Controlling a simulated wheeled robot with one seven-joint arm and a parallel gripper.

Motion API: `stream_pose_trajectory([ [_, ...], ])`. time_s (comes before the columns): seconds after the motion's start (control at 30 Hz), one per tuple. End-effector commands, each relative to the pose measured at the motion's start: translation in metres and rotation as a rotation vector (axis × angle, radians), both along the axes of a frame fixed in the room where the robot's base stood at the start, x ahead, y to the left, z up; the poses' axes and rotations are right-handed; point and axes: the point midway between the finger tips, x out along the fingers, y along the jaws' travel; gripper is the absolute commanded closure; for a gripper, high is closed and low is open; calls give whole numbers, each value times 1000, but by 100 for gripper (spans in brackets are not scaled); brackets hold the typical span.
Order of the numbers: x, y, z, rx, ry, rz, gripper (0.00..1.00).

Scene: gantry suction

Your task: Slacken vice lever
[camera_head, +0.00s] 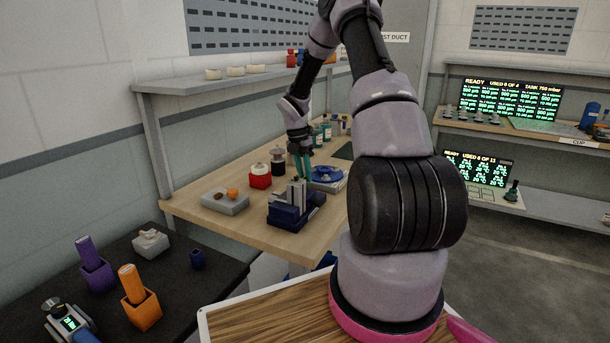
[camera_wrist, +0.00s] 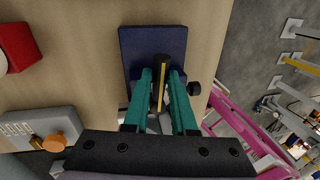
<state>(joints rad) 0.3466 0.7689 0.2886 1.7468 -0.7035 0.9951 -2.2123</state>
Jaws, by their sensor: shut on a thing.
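The vice (camera_head: 288,214) is a dark blue block with grey upright parts, standing near the front edge of the wooden bench. In the wrist view its dark blue body (camera_wrist: 135,45) lies beyond my fingertips. In the wrist view my gripper's teal fingers (camera_wrist: 162,78) are shut on a dark upright bar with a yellow stripe, which looks like the vice lever (camera_wrist: 162,66). The lever's lower end is hidden.
A dark table (camera_head: 195,290) with purple and orange holders stands at the front left.

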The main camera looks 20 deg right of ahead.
Motion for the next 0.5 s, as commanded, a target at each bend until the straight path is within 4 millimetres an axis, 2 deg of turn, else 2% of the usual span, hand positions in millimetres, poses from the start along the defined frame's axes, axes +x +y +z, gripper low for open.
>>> stream_pose_trajectory([
  [0.13,1,0,1,0,-2,-1,100],
  [0.17,1,0,1,0,-2,-1,64],
  [0.2,1,0,1,0,-1,-1,49],
  [0.5,0,0,0,0,-1,-1,47],
])
